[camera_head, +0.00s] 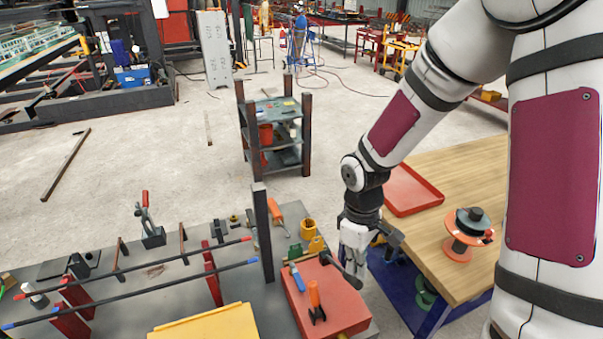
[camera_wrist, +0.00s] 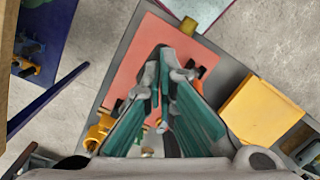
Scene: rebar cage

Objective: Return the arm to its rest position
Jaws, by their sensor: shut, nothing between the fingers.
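My arm reaches down from the upper right in the head view. My gripper (camera_head: 352,270) points down over the right end of the grey workbench (camera_head: 190,292), beside and above a red box or tray (camera_head: 342,312). In the wrist view my gripper (camera_wrist: 168,62) has its two teal-lined fingers drawn together at the tips, with nothing between them. The red surface (camera_wrist: 132,62) lies below the fingertips. Whether the fingertips touch anything below cannot be told.
An orange-handled tool (camera_head: 315,298) and a blue-handled tool (camera_head: 297,278) lie on the red surface. Two long bars (camera_head: 130,290) span the bench, with a dark post (camera_head: 262,230) beside them. A wooden table (camera_head: 465,180) stands right, holding a red tray (camera_head: 412,192) and spool (camera_head: 462,240).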

